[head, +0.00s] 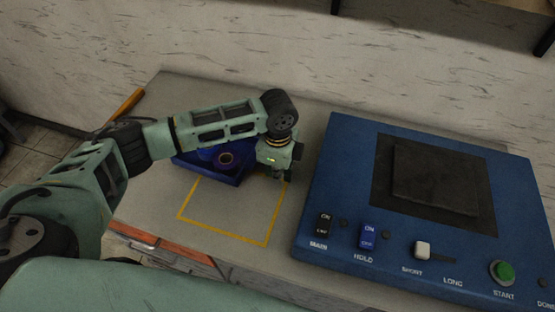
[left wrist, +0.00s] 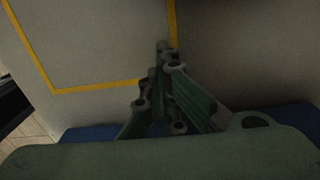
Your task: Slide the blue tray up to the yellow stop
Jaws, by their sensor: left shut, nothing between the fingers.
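The blue tray (head: 228,178) lies on the grey table, partly hidden under my left arm. A yellow outline (head: 222,233) is marked on the table in front of the tray; I see no separate raised stop. My left gripper (head: 280,176) points down at the tray's right end, near the outline's right side, shut and empty. In the left wrist view its closed fingers (left wrist: 163,48) are beside the yellow line (left wrist: 90,88), with blue tray edges (left wrist: 75,134) behind them. Whether they touch the tray is unclear. My right gripper is out of view.
A large blue control box (head: 345,150) with a dark pad, switches and a green START button (head: 502,271) stands close to the right of my left gripper. An orange stick (head: 128,104) lies at the table's left edge. The outlined area is bare.

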